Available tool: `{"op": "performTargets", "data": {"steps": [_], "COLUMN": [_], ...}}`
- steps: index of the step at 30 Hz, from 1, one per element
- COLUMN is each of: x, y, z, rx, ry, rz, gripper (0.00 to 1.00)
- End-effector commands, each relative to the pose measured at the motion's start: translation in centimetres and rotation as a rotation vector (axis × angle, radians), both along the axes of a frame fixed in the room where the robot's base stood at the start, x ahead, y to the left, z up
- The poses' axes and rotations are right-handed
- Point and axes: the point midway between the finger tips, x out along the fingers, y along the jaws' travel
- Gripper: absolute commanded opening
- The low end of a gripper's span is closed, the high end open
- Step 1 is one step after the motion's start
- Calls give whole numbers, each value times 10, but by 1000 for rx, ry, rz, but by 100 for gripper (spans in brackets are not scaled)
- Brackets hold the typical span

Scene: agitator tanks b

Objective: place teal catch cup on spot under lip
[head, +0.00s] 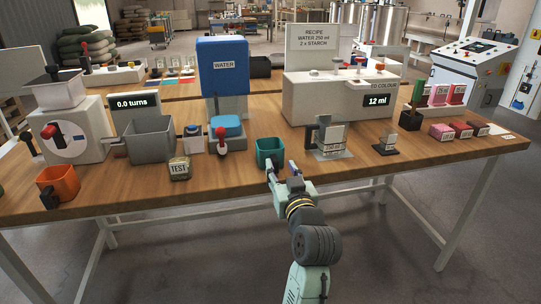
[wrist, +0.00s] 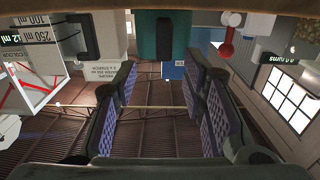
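The teal catch cup (head: 269,147) stands upright near the front edge of the wooden table, around its middle. In the wrist view the teal cup (wrist: 143,34) is at the top centre, with a dark handle (wrist: 166,38) facing my gripper. My gripper (head: 281,166) is open and empty at the cup's near side. In the wrist view its two purple-padded fingers (wrist: 160,76) are spread wide, and the handle shows just beyond the tips, not clamped. I cannot tell which spot or lip is meant; a blue WATER dispenser (head: 222,66) stands behind the cup.
A grey metal jug (head: 333,137) on a plate stands close right of the cup. A red-handled part (head: 220,139) and a TEST bag (head: 179,169) are to its left. A white colour dispenser (head: 318,98) stands behind right. The front edge right of the gripper is clear.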

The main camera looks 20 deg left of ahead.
Motion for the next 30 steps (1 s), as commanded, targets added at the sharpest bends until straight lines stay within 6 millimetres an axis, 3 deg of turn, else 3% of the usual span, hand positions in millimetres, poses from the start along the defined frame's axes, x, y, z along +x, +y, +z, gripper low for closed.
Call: {"op": "performTargets", "data": {"steps": [12,20,30], "x": [39,41,41], "y": [32,32,32], "z": [-4,-5,-5], "rx": [2,1,1], "ry": [1,-1,-1], "rz": [1,0,0], "gripper": [38,38,16]}}
